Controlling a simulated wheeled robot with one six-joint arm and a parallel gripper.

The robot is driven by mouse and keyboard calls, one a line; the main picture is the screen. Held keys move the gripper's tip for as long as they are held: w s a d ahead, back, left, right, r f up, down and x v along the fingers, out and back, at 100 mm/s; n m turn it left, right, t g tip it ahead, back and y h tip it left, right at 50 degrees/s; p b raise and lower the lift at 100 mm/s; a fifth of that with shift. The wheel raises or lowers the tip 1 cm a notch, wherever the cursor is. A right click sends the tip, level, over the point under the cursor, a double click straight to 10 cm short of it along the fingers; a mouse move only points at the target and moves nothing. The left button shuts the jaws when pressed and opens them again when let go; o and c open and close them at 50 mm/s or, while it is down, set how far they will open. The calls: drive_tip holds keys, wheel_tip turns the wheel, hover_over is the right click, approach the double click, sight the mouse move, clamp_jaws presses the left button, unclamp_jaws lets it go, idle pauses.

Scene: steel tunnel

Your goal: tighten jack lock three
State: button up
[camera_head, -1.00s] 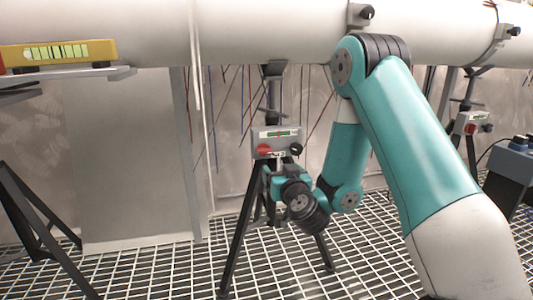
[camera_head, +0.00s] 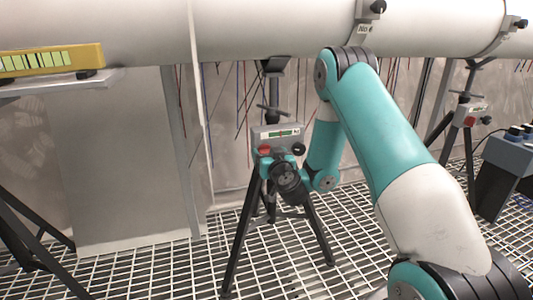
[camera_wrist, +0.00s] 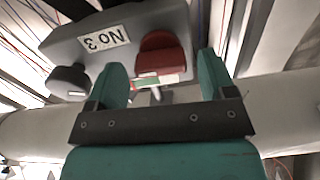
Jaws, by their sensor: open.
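The grey jack head box (camera_head: 291,133) sits on a black tripod under the big white pipe. In the wrist view the box (camera_wrist: 60,42) shows upside down, with a "No 3" label (camera_wrist: 104,38). It carries a red knob (camera_wrist: 160,55) and a black knob (camera_wrist: 68,82); both also show in the head view, red (camera_head: 264,150) and black (camera_head: 299,149). My gripper (camera_wrist: 163,78) is open, its two teal fingers spread to either side of the red knob, which appears just ahead of or between the tips. I cannot tell whether they touch it.
The tripod legs (camera_head: 241,235) stand on a grated floor. A yellow level (camera_head: 50,60) rests on a shelf at left. Another jack (camera_head: 470,115) stands at right beside a blue-grey box (camera_head: 510,155). The pipe (camera_head: 270,30) runs overhead, and thin wires hang behind the jack.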

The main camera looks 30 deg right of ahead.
drive_tip(key=c, duration=0.9)
drive_tip(key=shift+c, duration=0.2)
drive_tip(key=shift+m, duration=0.3)
drive_tip(key=shift+s+d+f+m+b, duration=0.1)
drive_tip(key=shift+m+b, duration=0.05)
drive_tip(key=shift+m, duration=2.6)
drive_tip(key=shift+w+f+m+b, duration=0.1)
drive_tip(key=shift+m+b, duration=0.05)
drive_tip(key=shift+m, duration=2.55)
drive_tip(key=shift+s+d+f+m+b, duration=0.1)
drive_tip(key=shift+m+b, duration=0.05)
drive_tip(key=shift+m, duration=2.6)
drive_tip(key=o, duration=0.9)
